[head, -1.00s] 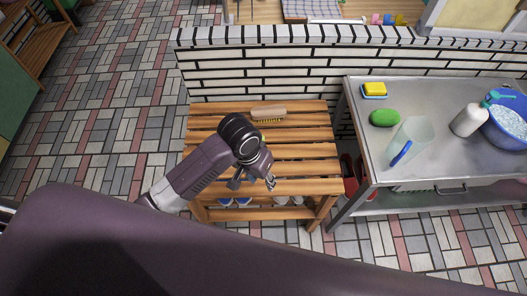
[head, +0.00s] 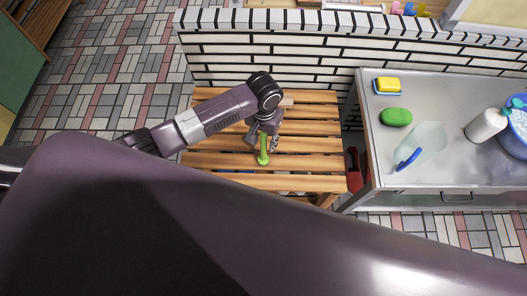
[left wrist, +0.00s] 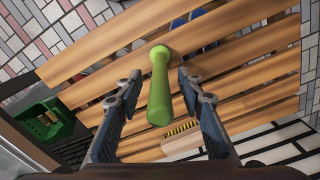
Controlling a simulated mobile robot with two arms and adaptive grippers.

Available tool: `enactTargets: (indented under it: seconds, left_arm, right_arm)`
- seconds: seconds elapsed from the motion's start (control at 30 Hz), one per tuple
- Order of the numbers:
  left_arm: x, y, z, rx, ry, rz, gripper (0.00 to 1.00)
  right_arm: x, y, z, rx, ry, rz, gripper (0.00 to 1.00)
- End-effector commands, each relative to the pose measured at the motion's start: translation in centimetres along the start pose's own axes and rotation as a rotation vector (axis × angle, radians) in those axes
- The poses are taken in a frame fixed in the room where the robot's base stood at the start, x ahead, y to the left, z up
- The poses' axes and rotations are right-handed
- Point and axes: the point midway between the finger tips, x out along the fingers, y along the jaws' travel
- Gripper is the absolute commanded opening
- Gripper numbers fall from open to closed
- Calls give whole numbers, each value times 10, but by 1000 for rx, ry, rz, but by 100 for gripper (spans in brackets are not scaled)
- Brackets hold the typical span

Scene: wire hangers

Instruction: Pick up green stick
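The green stick (head: 263,150) is at the slatted wooden bench (head: 310,128), with a wider knob at one end. My left gripper (head: 264,142) is over the bench with the stick between its fingers. In the left wrist view, the stick (left wrist: 160,90) lies between the two open fingers of my left gripper (left wrist: 160,82), with a visible gap on each side. Its knob end is farther from the camera. Whether it stands or leans is hard to tell. My right gripper is not in view.
A brush with yellow bristles (left wrist: 182,142) lies on the bench beside the gripper. A white brick wall (head: 300,65) stands behind the bench.

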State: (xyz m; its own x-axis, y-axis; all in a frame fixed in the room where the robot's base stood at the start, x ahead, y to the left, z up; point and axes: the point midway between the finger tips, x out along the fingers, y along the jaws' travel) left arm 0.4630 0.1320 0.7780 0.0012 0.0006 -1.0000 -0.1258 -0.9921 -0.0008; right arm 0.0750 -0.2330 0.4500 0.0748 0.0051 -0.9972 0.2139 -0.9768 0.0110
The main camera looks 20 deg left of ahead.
Motion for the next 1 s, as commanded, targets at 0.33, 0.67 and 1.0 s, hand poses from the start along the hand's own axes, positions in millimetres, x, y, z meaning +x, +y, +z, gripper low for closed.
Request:
enactTargets:
  seconds: [0.33,0.67,1.0]
  left_arm:
    - [24,0,0,1,1,0,35]
    - [24,0,0,1,2,0,12]
    - [23,0,0,1,2,0,0]
  right_arm:
    - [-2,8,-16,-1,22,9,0]
    - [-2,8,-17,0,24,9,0]
    - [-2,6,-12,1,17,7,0]
